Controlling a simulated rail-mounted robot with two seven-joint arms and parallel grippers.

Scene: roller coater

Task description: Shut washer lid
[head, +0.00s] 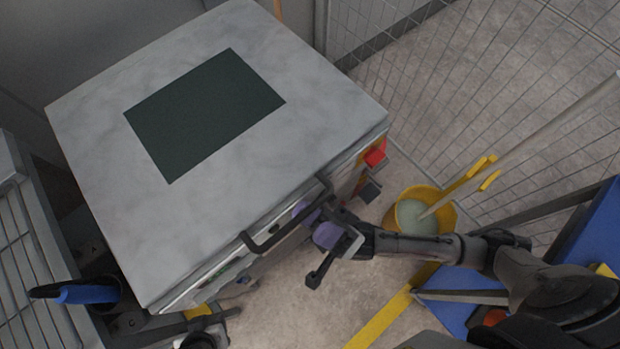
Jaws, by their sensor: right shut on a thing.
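The washer lid (290,110) is the broad grey metal top with a dark green rectangular panel (204,112). It lies flat or nearly flat over the washer body; I cannot tell if a small gap is left. Its black bar handle (262,244) runs along the front edge. My right gripper (328,238) reaches in from the right, at the right end of the handle, and is shut on it; the grip itself is partly hidden. Lilac parts show around the fingers.
A yellow bucket (447,217) with pale liquid and a long pole (520,147) stands right of the washer. A wire mesh fence (440,90) is behind. A grated metal unit (30,260) and a blue-handled item (88,294) are at left. A blue surface (590,240) is at right.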

